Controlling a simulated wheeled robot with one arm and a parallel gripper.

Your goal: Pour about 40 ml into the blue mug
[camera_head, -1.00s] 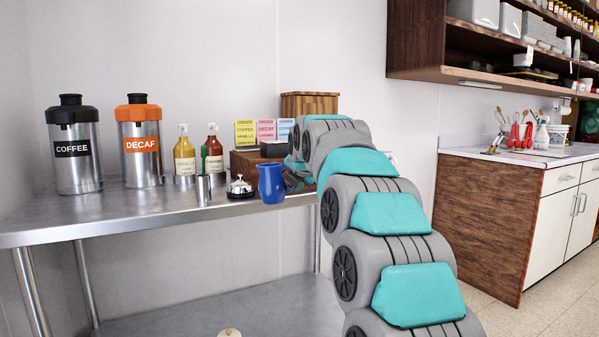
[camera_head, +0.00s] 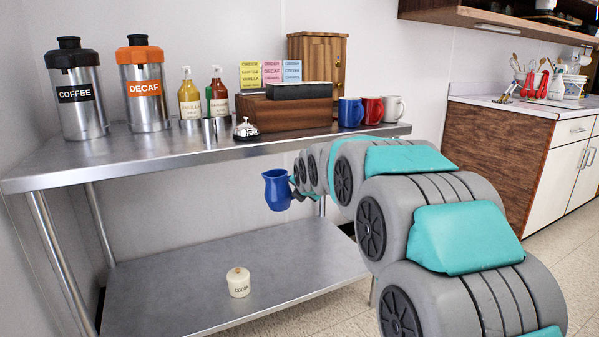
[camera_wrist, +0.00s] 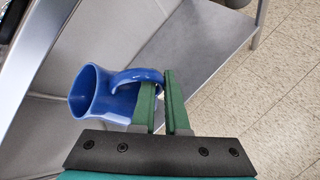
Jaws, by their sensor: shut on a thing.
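A blue pitcher (camera_head: 277,190) hangs in the air before the steel table, below the tabletop's front edge in the head view. It looks about upright. My gripper (camera_wrist: 160,92) is shut on its handle; the pitcher also shows in the wrist view (camera_wrist: 88,97), left of the green fingers. Its contents cannot be made out. In the head view the fingers are mostly hidden by my arm. The blue mug (camera_head: 351,112) stands upright on the table's right part, beside a red mug (camera_head: 373,110) and a white mug (camera_head: 394,108). My gripper is apart from it, lower and to the left.
The steel table (camera_head: 160,148) carries coffee (camera_head: 78,95) and decaf (camera_head: 143,90) urns, syrup bottles, a steel cup (camera_head: 209,132), a bell (camera_head: 246,130) and a wooden box (camera_head: 270,112). A cocoa jar (camera_head: 238,283) stands on the lower shelf (camera_head: 170,285). A cabinet (camera_head: 510,150) stands right.

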